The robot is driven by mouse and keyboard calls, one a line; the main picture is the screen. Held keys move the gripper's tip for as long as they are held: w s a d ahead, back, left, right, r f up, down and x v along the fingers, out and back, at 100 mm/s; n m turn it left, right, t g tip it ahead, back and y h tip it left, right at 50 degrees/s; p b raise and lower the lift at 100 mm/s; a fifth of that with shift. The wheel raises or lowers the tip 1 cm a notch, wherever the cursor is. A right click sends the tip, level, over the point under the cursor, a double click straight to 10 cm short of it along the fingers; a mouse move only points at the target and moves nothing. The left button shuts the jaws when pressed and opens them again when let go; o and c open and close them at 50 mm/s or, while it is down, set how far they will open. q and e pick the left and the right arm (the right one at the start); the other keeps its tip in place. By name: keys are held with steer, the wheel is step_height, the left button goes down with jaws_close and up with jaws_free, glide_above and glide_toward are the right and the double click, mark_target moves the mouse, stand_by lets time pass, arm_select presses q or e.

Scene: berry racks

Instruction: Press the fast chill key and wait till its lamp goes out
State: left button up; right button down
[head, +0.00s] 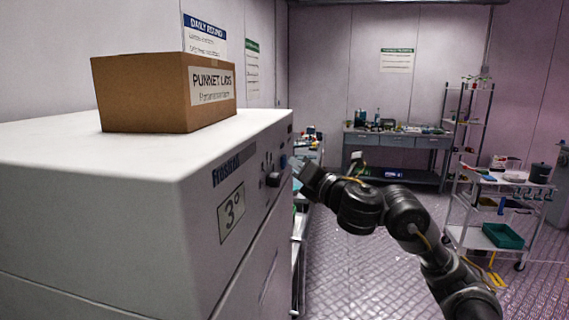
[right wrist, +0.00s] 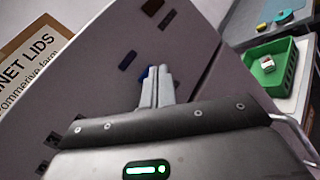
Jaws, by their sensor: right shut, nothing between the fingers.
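The white chiller cabinet (head: 90,160) fills the left of the head view, with a control panel on its right-hand face. The panel carries a display (head: 231,211) reading 3° and a dark knob (head: 273,180). A blue key (head: 283,161) sits further along the panel. My right gripper (head: 300,167) is shut and empty, its tips at the panel close to the blue key. In the right wrist view the fingertips (right wrist: 155,72) partly cover the blue key (right wrist: 147,75); I cannot tell whether they touch it. No lit lamp is discernible on the panel. My left gripper is out of view.
A cardboard box (head: 140,95) marked PUNNET LIDS stands on top of the cabinet. A grey workbench (head: 395,140) is at the back wall. A trolley (head: 510,190) with a green tray (head: 503,235) stands at the right. The floor (head: 360,270) between is clear.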

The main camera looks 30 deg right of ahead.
steer(key=shift+w+a, duration=0.25)
stand_by(0.8)
stand_by(0.4)
steer(key=shift+s+d, duration=0.6)
steer(key=shift+s+d+b, duration=0.45)
steer(key=shift+s+d, duration=1.3)
